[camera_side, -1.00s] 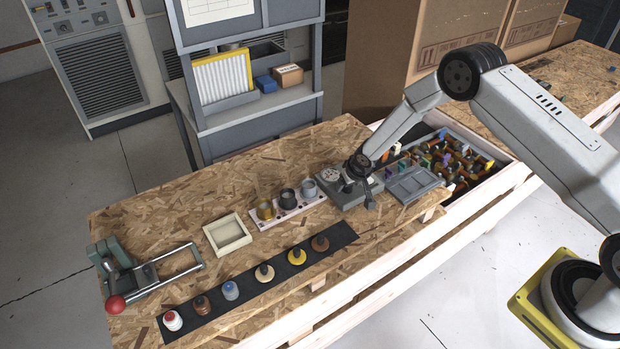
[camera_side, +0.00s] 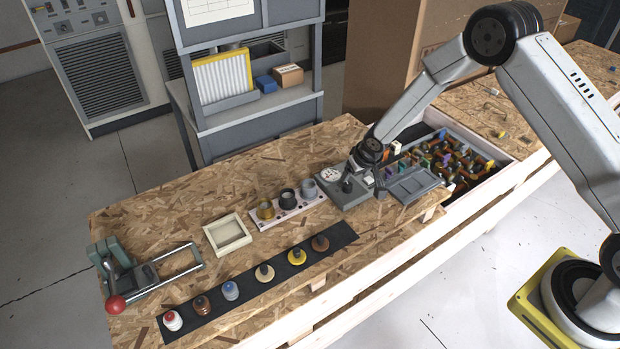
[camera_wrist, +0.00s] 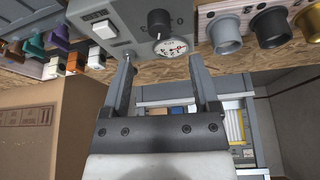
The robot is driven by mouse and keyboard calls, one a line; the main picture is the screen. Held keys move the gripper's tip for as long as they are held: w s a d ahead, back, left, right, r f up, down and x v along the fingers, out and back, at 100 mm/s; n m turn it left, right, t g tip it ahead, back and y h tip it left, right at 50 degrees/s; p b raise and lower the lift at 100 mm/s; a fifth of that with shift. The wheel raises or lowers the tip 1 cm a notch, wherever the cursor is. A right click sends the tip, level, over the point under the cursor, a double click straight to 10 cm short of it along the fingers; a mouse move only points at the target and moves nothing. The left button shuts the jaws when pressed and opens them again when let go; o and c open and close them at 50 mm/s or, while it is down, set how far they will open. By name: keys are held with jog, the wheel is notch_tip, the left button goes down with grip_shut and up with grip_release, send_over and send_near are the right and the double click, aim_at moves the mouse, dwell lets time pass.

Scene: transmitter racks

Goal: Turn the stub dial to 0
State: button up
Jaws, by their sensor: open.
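A white switch (camera_wrist: 104,29) sits on the box beside the knob. A strip with three round cups (camera_side: 287,201) stands to the left.

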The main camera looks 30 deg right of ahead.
aim_at(348, 184)
jog(key=shift+s+r, duration=0.1)
jog(key=shift+r, duration=0.15)
dwell(0.3)
jog(key=w+m, duration=0.1)
jog(key=m, duration=0.1)
jog(key=d+m+g, duration=0.1)
jog(key=shift+w+d+f+m+h, duration=0.1)
jog(key=shift+w+f+m+h, duration=0.1)
jog(key=shift+w+m+h, duration=0.15)
jog(key=m, duration=0.1)
jog(key=w+m+g, duration=0.1)
jog(key=m, duration=0.1)
jog(key=shift+w+d+g, duration=0.1)
jog(key=shift+d+g, duration=0.05)
jog(key=shift+g, duration=0.15)
jog(key=m, duration=0.1)
jog(key=m+g, duration=0.1)
jog(key=m, duration=0.1)
jog(key=shift+w+r, duration=0.15)
jog(key=shift+w, duration=0.2)
jog(key=shift+w+a+r+m+g+y, duration=0.15)
jog(key=shift+a+m+g+y, duration=0.15)
jog(key=shift+m, duration=0.35)
jog(key=shift+a+r+m+g+y, duration=0.15)
jog(key=shift+m+g+y, duration=0.15)
jog(key=shift+m, duration=0.3)
jog(key=shift+f, duration=0.15)
jog(key=shift+d+f, duration=0.1)
jog(key=shift+f, duration=3.65)
